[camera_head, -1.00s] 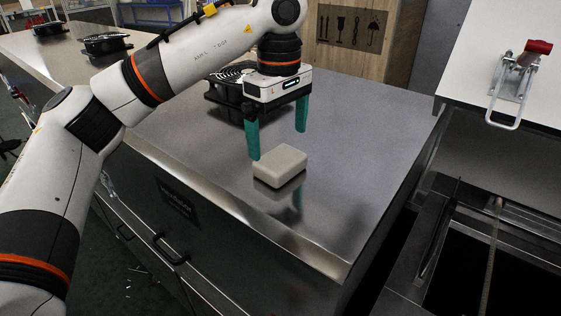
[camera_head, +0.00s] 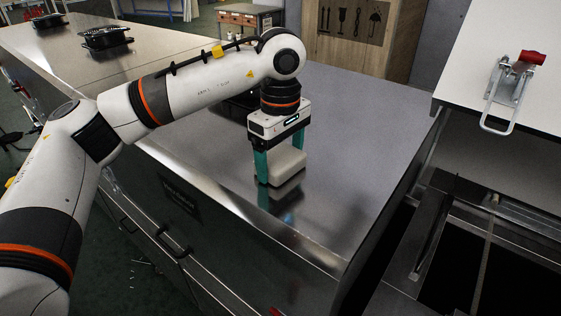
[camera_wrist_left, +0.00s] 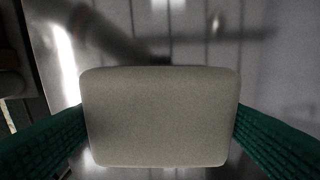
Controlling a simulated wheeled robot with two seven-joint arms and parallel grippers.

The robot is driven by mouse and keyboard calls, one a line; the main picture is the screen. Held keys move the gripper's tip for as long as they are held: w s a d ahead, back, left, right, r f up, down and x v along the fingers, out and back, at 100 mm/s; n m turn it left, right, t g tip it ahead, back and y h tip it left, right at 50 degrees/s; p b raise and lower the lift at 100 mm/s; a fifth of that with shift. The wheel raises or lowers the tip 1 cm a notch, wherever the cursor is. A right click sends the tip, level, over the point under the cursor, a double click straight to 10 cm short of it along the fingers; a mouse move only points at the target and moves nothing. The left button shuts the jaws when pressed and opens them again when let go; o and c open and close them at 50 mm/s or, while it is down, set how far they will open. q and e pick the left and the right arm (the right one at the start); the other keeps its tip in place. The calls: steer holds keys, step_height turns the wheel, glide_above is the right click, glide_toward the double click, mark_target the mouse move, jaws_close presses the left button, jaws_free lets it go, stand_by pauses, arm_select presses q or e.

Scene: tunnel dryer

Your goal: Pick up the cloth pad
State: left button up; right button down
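The cloth pad (camera_head: 288,167) is a pale beige rounded block near the front of the steel worktop. My left gripper (camera_head: 281,158) points down over it, with one teal finger on each side. In the left wrist view the cloth pad (camera_wrist_left: 161,117) fills the space between the fingers, and both fingers meet its side edges, so the left gripper looks shut on it. The pad is level and at or very close to the worktop; I cannot tell whether it touches. The near finger hides part of its left side. My right gripper is not in view.
A black fan-like unit (camera_head: 238,107) stands behind my left wrist, mostly hidden. Other black units (camera_head: 105,38) sit far left. The steel worktop (camera_head: 365,130) is clear to the right. A white panel with a red-handled latch (camera_head: 515,85) is beyond the gap at right.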

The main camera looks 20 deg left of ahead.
mark_target(280, 156)
arm_select(q)
steer(key=shift+c, duration=0.2)
steer(key=shift+r, duration=0.3)
step_height(280, 156, up, 10)
steer(key=shift+f+b, duration=0.25)
steer(key=shift+b, duration=0.7)
